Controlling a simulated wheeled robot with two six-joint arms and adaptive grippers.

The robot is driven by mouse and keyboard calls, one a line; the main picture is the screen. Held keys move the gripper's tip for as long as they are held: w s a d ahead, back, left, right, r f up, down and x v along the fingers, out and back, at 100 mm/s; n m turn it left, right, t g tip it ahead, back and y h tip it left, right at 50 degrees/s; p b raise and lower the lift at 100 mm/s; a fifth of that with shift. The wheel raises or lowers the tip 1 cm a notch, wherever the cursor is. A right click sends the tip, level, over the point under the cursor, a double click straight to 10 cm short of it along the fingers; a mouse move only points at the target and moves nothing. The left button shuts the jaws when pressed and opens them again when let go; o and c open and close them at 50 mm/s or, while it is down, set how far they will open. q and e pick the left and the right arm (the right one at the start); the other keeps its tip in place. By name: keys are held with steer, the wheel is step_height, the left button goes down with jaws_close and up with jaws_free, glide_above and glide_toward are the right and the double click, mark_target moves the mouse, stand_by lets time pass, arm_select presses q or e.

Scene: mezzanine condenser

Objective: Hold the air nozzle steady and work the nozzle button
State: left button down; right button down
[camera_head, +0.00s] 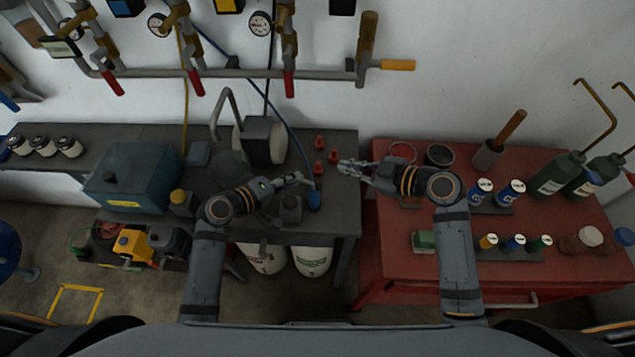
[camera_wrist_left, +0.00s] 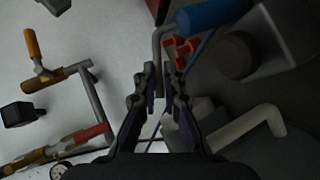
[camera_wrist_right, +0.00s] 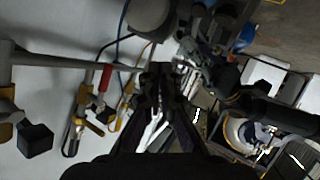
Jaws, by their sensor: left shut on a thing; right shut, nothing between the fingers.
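The air nozzle (camera_head: 314,200) has a blue body and hangs at the right front of the dark bench. In the left wrist view its blue body (camera_wrist_left: 212,14) is at the top, with a bent grey tube running down between my fingers. My left gripper (camera_head: 303,181) is shut on the nozzle; its fingers (camera_wrist_left: 161,80) close around the grey tube. My right gripper (camera_head: 343,167) is shut and empty, a little right of and behind the nozzle, apart from it. Its fingertips (camera_wrist_right: 160,72) show in the right wrist view. I cannot make out the nozzle button.
Several small red pieces (camera_head: 320,143) stand on the dark bench (camera_head: 342,185) behind the nozzle. A blue hose (camera_head: 283,118) comes down from the wall. The red cabinet (camera_head: 390,240) on the right carries bottles and cans. A gap separates bench and cabinet.

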mark_target(319, 186)
steer(key=shift+s+d+r+m+t, duration=0.1)
steer(key=shift+r+m+t, duration=0.2)
steer(key=shift+r+t, duration=0.4)
steer(key=shift+f, duration=0.15)
steer(key=a+f, duration=0.4)
steer(key=f, duration=0.3)
steer(key=shift+w+a+f, duration=0.2)
steer(key=shift+w, duration=0.05)
steer(key=shift+f, duration=0.15)
stand_by(0.9)
steer(key=shift+a+f, duration=0.2)
